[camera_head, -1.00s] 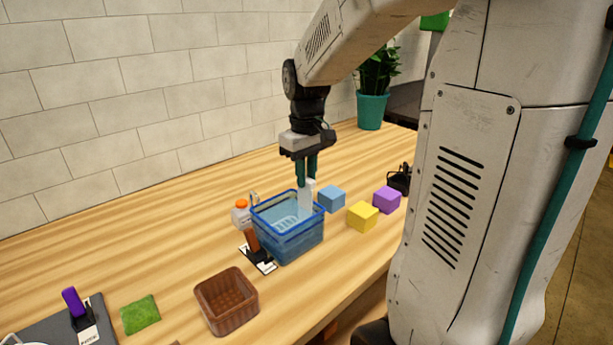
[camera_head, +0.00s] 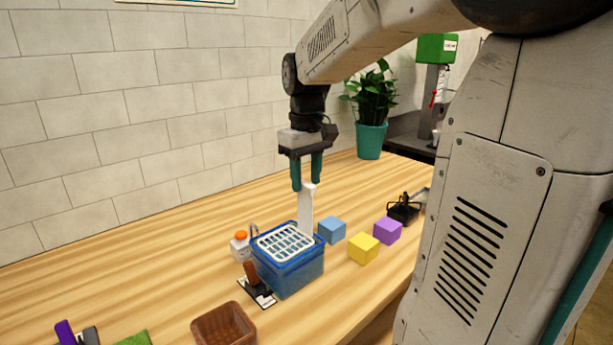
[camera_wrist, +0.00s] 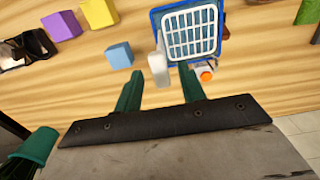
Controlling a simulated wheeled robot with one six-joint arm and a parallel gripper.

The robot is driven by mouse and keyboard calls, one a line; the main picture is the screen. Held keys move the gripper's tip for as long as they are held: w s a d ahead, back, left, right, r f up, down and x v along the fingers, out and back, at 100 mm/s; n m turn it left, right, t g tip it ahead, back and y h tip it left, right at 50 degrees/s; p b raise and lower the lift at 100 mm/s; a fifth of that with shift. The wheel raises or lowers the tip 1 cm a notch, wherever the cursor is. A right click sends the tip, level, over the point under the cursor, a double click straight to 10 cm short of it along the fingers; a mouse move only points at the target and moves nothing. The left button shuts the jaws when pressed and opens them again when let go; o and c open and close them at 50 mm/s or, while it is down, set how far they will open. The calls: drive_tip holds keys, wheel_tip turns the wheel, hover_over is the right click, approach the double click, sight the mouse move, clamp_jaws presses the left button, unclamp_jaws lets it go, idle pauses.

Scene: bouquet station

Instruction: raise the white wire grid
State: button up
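The white wire grid (camera_head: 284,242) lies level at the top of the blue basket (camera_head: 292,280). Its upright white handle (camera_head: 305,207) rises at the back right side of the basket. In the wrist view the grid (camera_wrist: 190,33) fills most of the basket's opening, and the handle (camera_wrist: 158,70) stands beside it. My gripper (camera_head: 306,187) is above the handle with its two green fingers spread. In the wrist view my gripper (camera_wrist: 160,69) shows clear gaps between each finger and the handle. Nothing is held.
Blue (camera_head: 332,230), yellow (camera_head: 363,249) and purple (camera_head: 388,230) cubes sit right of the basket. A white bottle with an orange cap (camera_head: 240,246) stands close at its left. A brown basket (camera_head: 223,326) is in front. A potted plant (camera_head: 371,140) stands behind.

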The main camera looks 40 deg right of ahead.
drive_tip(key=shift+r, duration=0.1)
wheel_tip(320, 180, up, 8)
drive_tip(key=shift+f, duration=0.2)
idle(0.6)
drive_tip(key=shift+f, duration=0.15)
drive_tip(key=s+a+f, duration=0.5)
drive_tip(key=s+a, duration=0.2)
drive_tip(key=s, duration=0.2)
drive_tip(key=s+a+f+t, duration=0.1)
drive_tip(key=s+a+f, duration=0.5)
drive_tip(key=s, duration=0.4)
drive_tip(key=shift+s+a+f, duration=0.3)
drive_tip(key=shift+a, duration=0.55)
drive_tip(key=shift+c, duration=0.4)
